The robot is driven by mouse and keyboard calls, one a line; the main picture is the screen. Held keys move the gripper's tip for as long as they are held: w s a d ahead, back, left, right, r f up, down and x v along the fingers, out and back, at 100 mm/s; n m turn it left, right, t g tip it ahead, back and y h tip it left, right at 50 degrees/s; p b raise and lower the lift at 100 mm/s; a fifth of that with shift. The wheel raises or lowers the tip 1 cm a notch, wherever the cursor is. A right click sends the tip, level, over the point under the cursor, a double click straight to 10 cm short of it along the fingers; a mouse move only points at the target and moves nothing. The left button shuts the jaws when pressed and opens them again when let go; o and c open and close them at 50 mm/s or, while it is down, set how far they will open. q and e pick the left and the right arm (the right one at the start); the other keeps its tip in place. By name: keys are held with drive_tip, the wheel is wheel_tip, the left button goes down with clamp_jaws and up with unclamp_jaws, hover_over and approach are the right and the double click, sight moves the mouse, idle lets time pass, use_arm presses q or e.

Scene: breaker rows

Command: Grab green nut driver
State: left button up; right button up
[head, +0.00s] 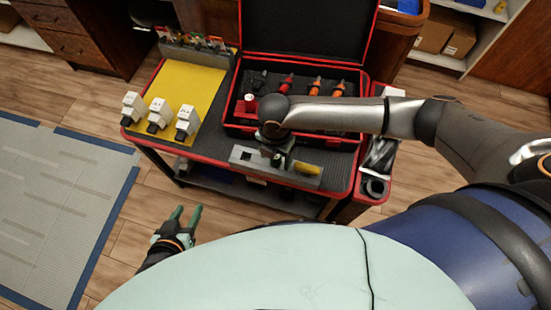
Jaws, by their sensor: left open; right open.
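I cannot make out a green nut driver for certain. An open black tool case (232,118) with red edges lies on the cart, holding a red-handled tool (287,82) and several orange-handled tools (315,86). My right arm crosses in front of the case and hides part of it. My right gripper (283,158) points down over the cart's front, above or beside a grey metal rail (245,156). It is open, and dark green shows there, but I cannot tell whether a tool is among it. My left gripper (182,218) is open and empty, low in front of the cart.
The cart (215,150) has a yellow mat (197,86) with white breaker blocks (158,112) along its front. A grey rack (190,52) with small coloured parts stands behind the mat. A yellow piece (307,169) is on the rail. A side bin (373,187) hangs at right.

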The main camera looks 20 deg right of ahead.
clamp_jaws()
idle(0.4)
drive_tip(key=shift+r, duration=0.1)
